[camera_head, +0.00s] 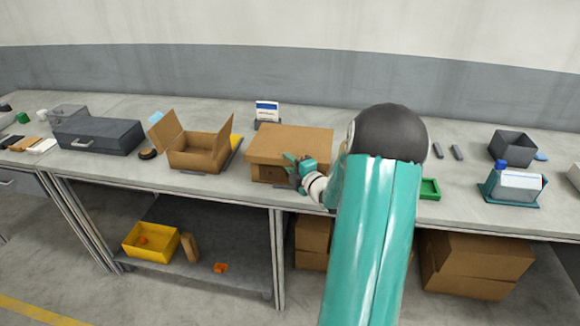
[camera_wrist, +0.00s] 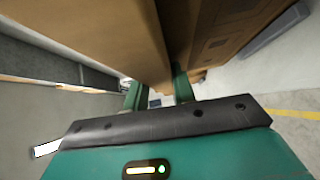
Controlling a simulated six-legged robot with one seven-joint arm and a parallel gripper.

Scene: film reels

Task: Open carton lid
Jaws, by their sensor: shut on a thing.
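The closed brown carton (camera_head: 290,141) stands on the bench in the middle of the body view, with its lid lying over the top. My gripper (camera_head: 297,164) is at the carton's front, near the right side of the lid's front edge. In the wrist view the lid (camera_wrist: 95,35) is the broad brown panel at upper left, and the carton's body (camera_wrist: 225,35) is at upper right. My gripper (camera_wrist: 158,92) is shut on the lid's edge, which runs between its two green fingers. The carton's lower right front is partly hidden by my arm.
An open carton (camera_head: 195,160) with raised flaps stands to the left, beside a dark grey case (camera_head: 97,136). A small white-and-blue card holder (camera_head: 267,112) stands behind the carton. A green tray (camera_head: 430,188) and a grey bin (camera_head: 512,147) are to the right.

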